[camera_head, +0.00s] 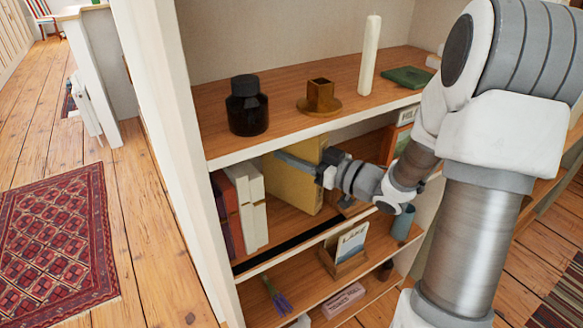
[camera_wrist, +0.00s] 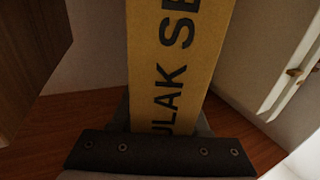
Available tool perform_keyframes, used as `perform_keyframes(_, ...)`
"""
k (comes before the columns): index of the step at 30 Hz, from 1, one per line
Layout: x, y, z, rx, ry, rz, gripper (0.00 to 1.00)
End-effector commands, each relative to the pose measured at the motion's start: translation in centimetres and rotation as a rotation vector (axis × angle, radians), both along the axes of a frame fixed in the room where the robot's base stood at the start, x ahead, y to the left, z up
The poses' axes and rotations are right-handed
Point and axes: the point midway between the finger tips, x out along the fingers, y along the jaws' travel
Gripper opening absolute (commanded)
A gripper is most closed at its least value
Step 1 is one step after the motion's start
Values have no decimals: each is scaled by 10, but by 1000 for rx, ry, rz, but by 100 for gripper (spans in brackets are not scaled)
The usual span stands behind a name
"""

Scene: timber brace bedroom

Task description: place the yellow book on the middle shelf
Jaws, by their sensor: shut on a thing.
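The yellow book (camera_head: 290,187) is upright inside the middle compartment, to the right of several white and dark red books (camera_head: 247,203). My gripper (camera_head: 305,164) reaches in from the right and is shut on the book near its upper part. In the wrist view the book's yellow spine (camera_wrist: 172,62) with dark letters rises from between the jaws (camera_wrist: 165,132). The middle shelf (camera_head: 276,222) shows bare wood around the book. I cannot tell whether the book's lower edge touches the shelf.
The upper shelf holds a dark jar (camera_head: 248,106), a brown candle holder (camera_head: 319,98), a white candle (camera_head: 369,55) and a green book (camera_head: 407,77). Orange books (camera_head: 394,142) stand further right. The lower shelf holds a card in a wooden holder (camera_head: 346,252).

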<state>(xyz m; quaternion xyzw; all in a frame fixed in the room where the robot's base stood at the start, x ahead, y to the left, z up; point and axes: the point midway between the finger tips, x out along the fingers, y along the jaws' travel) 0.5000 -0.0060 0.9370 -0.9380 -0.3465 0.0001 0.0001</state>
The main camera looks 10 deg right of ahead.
Motion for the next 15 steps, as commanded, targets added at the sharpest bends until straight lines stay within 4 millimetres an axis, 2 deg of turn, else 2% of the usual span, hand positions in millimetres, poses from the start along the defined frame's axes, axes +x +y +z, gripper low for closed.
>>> perform_keyframes(4,4,2,-4,1,-2,-1,0)
perform_keyframes(11,3,2,-34,2,-1,-1,0)
perform_keyframes(15,3,2,-34,1,-3,-1,0)
